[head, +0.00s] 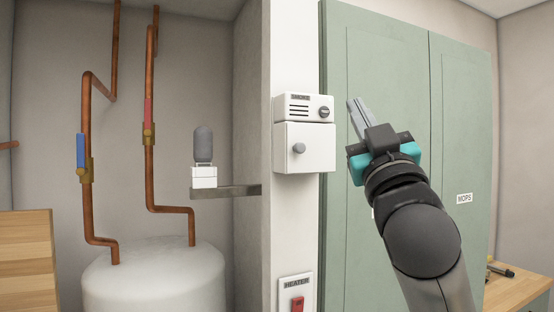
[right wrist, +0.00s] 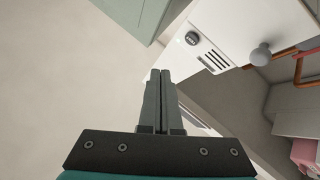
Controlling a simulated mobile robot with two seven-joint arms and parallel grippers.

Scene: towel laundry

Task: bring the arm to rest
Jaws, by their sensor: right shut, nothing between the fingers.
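My right gripper (head: 357,106) is raised in front of the green cabinet in the head view, with its fingers pointing up and to the left. Its two fingers are together with nothing between them. In the right wrist view the closed fingers (right wrist: 161,100) point up the picture, and a white wall box shows beyond and to the right of them. In the head view the gripper appears just right of the white vented box (head: 304,108), with a visible gap between them. My left gripper is not in view.
A white box with a grey knob (head: 299,149) hangs under the vented box. A red heater switch (head: 297,304) is below. The green cabinet (head: 460,130) stands shut at right. Left are a white tank (head: 155,280), copper pipes and a small shelf (head: 225,192). A wooden counter (head: 515,290) is lower right.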

